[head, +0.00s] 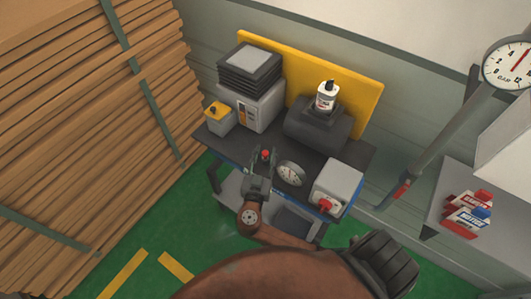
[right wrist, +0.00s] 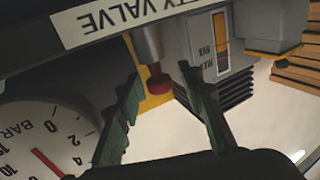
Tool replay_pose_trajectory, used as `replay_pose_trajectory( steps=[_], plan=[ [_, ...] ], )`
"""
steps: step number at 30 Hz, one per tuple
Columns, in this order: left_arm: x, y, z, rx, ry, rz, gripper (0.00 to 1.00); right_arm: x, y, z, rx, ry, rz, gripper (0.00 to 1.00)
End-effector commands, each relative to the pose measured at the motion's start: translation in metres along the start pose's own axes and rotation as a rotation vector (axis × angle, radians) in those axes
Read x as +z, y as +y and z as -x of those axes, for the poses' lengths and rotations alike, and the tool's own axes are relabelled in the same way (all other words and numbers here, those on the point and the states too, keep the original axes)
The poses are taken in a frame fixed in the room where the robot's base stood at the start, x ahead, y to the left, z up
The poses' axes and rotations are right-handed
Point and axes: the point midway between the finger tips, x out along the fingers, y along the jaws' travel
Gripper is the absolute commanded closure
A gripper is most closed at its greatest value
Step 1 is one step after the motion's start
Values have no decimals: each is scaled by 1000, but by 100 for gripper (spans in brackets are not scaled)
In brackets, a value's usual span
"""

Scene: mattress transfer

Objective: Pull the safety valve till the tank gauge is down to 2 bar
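The safety valve has a red knob (head: 265,154) at the front of the dark workbench; the knob (right wrist: 158,86) also shows in the right wrist view, under a sign reading "...TY VALVE" (right wrist: 125,20) upside down. My right gripper (head: 262,165) is at the knob. In the right wrist view its green fingers (right wrist: 160,98) stand apart on either side of the knob, with gaps visible. The bench gauge (head: 291,174) is just right of the gripper; a BAR gauge (right wrist: 30,140) shows large in the right wrist view, its red needle well past 2, exact reading unclear. My left gripper is not in view.
A dark tank (head: 318,138) with a white bottle (head: 327,97) stands behind. A grey box with a red switch (head: 326,206) is at right. A larger wall gauge (head: 510,62) is at upper right. Stacked boards (head: 80,120) fill the left.

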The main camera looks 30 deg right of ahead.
Motion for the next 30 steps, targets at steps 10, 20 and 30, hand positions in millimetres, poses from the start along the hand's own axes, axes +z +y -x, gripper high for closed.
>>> replay_pose_trajectory(
  steps=[10,20,30],
  plan=[
    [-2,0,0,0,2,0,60,0,0,0,0,0,0,90],
    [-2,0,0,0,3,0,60,0,0,0,0,-1,0,100],
    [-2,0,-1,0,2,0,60,-4,0,1,0,-2,-3,100]
  ],
)
